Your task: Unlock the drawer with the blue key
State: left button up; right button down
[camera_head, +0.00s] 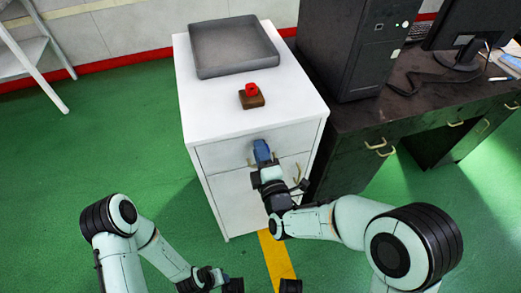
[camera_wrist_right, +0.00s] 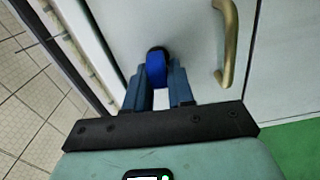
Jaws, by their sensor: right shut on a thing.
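The blue key (camera_wrist_right: 157,70) is between the fingertips of my right gripper (camera_wrist_right: 160,84), which is shut on it. The key points at the front of the white drawer cabinet (camera_head: 225,153). Its tip and the lock are hidden, so I cannot tell whether it is in the lock. In the head view, my right gripper (camera_head: 262,157) is at the upper drawer front. A brass handle (camera_wrist_right: 229,45) is right of the key in the wrist view. My left gripper (camera_head: 228,284) is low in the head view, away from the cabinet; its fingers are unclear.
A grey tray (camera_head: 232,68) and a brown block with a red piece (camera_head: 251,90) sit on the cabinet top. A dark desk (camera_head: 385,118) with a black computer tower (camera_head: 350,50) stands close on the right. Green floor (camera_head: 130,130) is clear on the left.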

jog(key=shift+n, duration=0.4)
dwell(0.3)
jog(key=c, duration=1.1)
grip_release()
jog(key=shift+w, duration=0.1)
jog(key=shift+o, duration=0.2)
